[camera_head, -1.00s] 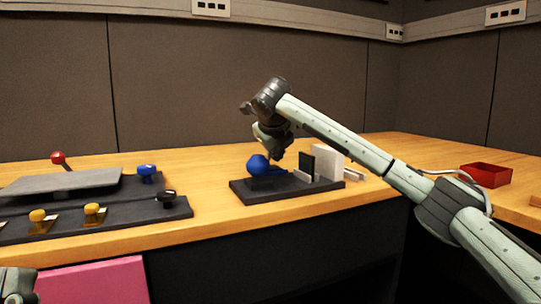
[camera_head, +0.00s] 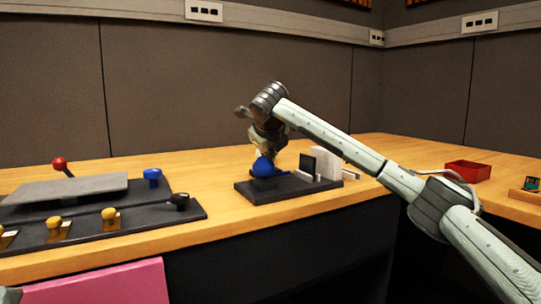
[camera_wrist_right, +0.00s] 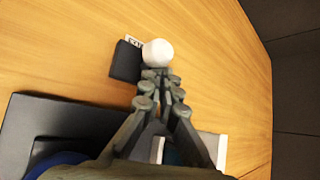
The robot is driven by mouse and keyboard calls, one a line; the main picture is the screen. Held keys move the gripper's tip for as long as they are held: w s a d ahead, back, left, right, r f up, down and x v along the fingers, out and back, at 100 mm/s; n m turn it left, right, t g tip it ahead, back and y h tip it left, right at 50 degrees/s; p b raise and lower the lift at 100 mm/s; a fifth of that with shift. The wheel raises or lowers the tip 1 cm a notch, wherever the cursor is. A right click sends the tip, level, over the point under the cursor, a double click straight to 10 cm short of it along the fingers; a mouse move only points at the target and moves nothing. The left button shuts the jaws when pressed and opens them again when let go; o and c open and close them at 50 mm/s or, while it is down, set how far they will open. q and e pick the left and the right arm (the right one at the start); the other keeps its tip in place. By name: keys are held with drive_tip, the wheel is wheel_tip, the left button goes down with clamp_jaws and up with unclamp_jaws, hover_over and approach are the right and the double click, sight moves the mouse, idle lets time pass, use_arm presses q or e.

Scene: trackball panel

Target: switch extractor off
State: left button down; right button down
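In the right wrist view a white ball knob (camera_wrist_right: 158,52) sits beside a small black block (camera_wrist_right: 126,62) with a partly hidden white label, whose text I cannot read in full. My right gripper (camera_wrist_right: 156,74) has its fingers drawn together, tips right at the near side of the knob; I cannot tell whether they touch it. In the head view my right gripper (camera_head: 267,149) points down just behind the blue trackball (camera_head: 263,167) on its dark panel (camera_head: 290,190). The knob is mostly hidden there. Of my left arm only a sliver shows at the bottom left corner.
Black and white upright blocks stand on the trackball panel's right. A dark console (camera_head: 140,218) with yellow, blue, black and red knobs fills the table's left. A red tray (camera_head: 467,171) lies at right. The wooden table (camera_head: 215,170) is clear between console and panel.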

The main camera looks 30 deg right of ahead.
drive_tip(key=shift+a+r, duration=0.25)
drive_tip(key=shift+a, duration=0.6)
drive_tip(key=shift+r, duration=0.1)
drive_tip(key=shift+s+a+r, duration=0.15)
drive_tip(key=shift+s+r, duration=0.1)
drive_tip(key=v, duration=1)
drive_tip(key=shift+s+d+f, duration=0.1)
drive_tip(key=shift+s+d, duration=0.1)
drive_tip(key=shift+s, duration=0.3)
